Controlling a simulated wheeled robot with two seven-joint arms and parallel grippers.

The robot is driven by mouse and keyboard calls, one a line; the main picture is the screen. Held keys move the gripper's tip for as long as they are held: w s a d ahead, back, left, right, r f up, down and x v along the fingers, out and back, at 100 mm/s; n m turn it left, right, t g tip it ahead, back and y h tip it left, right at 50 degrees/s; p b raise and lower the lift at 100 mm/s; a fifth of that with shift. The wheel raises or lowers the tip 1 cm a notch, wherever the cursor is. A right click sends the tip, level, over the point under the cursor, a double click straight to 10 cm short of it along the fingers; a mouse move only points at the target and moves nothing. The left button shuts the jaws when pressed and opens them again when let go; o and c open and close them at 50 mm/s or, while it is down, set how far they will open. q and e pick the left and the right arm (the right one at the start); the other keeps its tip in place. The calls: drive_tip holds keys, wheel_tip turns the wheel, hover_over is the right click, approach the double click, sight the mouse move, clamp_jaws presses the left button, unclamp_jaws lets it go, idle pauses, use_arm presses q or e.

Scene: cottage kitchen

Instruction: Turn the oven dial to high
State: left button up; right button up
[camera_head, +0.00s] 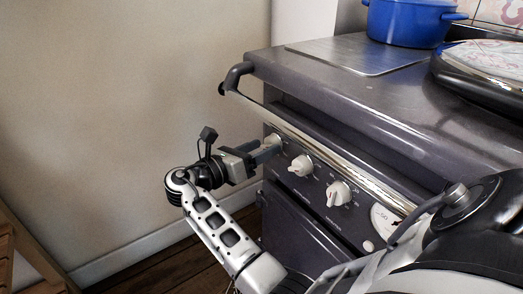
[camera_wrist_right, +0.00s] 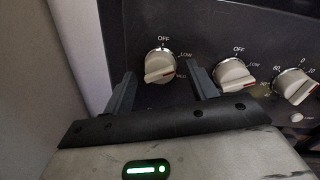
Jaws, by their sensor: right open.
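A row of white dials is on the dark front panel of the range. The leftmost dial (camera_wrist_right: 159,67) has an OFF label above it and LOW to its upper right. Its bar lies nearly level, with a red mark at its right end near a blurred label. My right gripper (camera_head: 272,148) is open at the left end of the panel. In the right wrist view its two fingers stand either side of this dial, below it, apparently not gripping it. The middle dial (camera_wrist_right: 234,75) and a numbered dial (camera_wrist_right: 297,86) are to the right. Which one is the oven dial is unclear.
A metal rail (camera_head: 330,150) runs along the range front, just above the dials. A round gauge (camera_head: 386,220) is right of them. A blue pot (camera_head: 408,22) and a round hob lid (camera_head: 490,66) are on top. A bare wall (camera_head: 110,110) is left.

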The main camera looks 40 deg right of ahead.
drive_tip(key=shift+d, duration=0.35)
drive_tip(key=c, duration=1)
drive_tip(key=shift+o, duration=0.2)
